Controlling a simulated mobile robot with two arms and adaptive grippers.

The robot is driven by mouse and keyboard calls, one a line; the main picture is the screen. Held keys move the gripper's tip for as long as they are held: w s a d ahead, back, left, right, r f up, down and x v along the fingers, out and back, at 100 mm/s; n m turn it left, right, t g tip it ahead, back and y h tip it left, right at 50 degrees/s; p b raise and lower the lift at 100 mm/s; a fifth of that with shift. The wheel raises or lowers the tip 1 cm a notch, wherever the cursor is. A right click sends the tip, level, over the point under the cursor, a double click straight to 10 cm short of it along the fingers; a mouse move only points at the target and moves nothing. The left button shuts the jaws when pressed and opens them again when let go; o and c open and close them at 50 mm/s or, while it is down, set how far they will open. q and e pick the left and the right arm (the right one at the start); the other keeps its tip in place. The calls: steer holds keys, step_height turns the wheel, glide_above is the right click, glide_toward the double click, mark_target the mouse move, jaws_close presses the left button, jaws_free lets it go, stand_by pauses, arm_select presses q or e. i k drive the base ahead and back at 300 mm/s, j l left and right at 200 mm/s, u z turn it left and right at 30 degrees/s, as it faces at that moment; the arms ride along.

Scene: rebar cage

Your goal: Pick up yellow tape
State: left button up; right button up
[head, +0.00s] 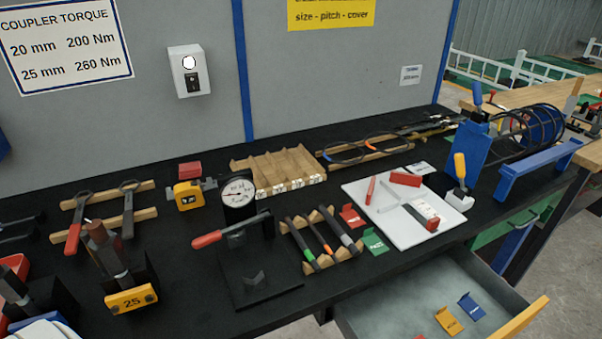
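The yellow tape is a yellow and black tape measure (188,196). It stands on the black bench top, left of the round dial gauge and in front of a small red block (189,170). Its front face shows and nothing covers it. Neither of my grippers shows in the head view, so nothing is seen touching the tape.
A dial gauge with a red-handled lever (238,193) stands close right of the tape. Wrenches on wooden rails (129,208) lie to its left. A yellow block marked 25 (131,300) stands in front. An open drawer (400,305) juts out at lower right.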

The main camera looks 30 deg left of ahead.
mark_target(188, 194)
steer(key=u, duration=1.65)
